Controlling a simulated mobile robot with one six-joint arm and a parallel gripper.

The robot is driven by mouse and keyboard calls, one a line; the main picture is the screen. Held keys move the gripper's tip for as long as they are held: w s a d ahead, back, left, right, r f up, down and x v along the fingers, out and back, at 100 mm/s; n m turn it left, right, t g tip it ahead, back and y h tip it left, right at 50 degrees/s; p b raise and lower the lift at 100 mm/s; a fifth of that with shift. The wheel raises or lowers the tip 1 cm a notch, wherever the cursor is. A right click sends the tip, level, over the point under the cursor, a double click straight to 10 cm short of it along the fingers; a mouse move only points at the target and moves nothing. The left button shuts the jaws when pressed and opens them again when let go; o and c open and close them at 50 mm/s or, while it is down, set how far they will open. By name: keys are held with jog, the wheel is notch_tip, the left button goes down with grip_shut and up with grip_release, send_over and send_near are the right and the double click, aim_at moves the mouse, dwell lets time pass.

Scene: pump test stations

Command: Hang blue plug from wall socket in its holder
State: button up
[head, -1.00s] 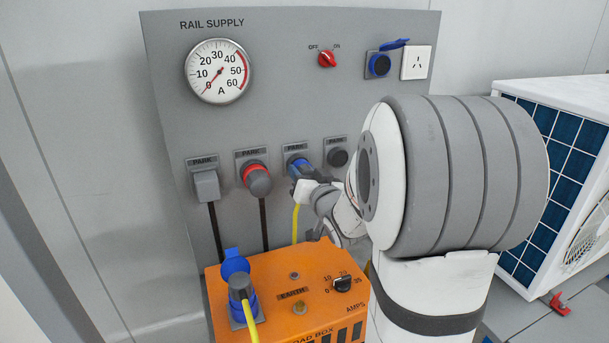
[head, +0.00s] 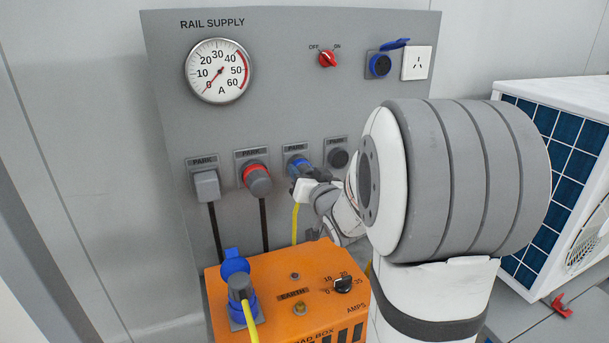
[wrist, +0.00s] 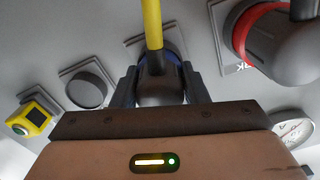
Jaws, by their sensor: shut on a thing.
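The blue plug (head: 297,168) with its yellow cable is at the third PARK holder (head: 294,149) from the left on the grey panel. In the wrist view the dark plug body (wrist: 158,84) sits between my gripper's fingers, with a blue ring behind it against the holder. My gripper (head: 302,185) is shut on the plug, and it also shows in the wrist view (wrist: 158,88). How deep the plug sits in the holder is hidden. The blue wall socket (head: 380,65) at the panel's upper right is empty, its lid raised.
A grey plug (head: 206,186) and a red-ringed plug (head: 257,180) hang in the holders to the left. A round dark fitting (head: 338,158) is at the right holder. The orange load box (head: 285,275) stands below, with another blue connector (head: 238,290) on top.

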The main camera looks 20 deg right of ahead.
jog(key=o, duration=1.4)
jog(key=s+a+f+n+g, duration=0.1)
jog(key=s+a+g, duration=0.3)
jog(key=s, duration=0.5)
jog(key=s+a+f+n+g+p, duration=0.1)
jog(key=s+a+f+g, duration=0.3)
jog(key=s, duration=0.6)
jog(key=s+a+f+n+g+p, duration=0.1)
jog(key=s+a+f+g, duration=0.2)
jog(key=s+g, duration=0.4)
jog(key=shift+s+a, duration=0.2)
jog(key=shift+s, duration=0.4)
jog(key=shift+s+a, duration=0.2)
jog(key=shift+s, duration=0.4)
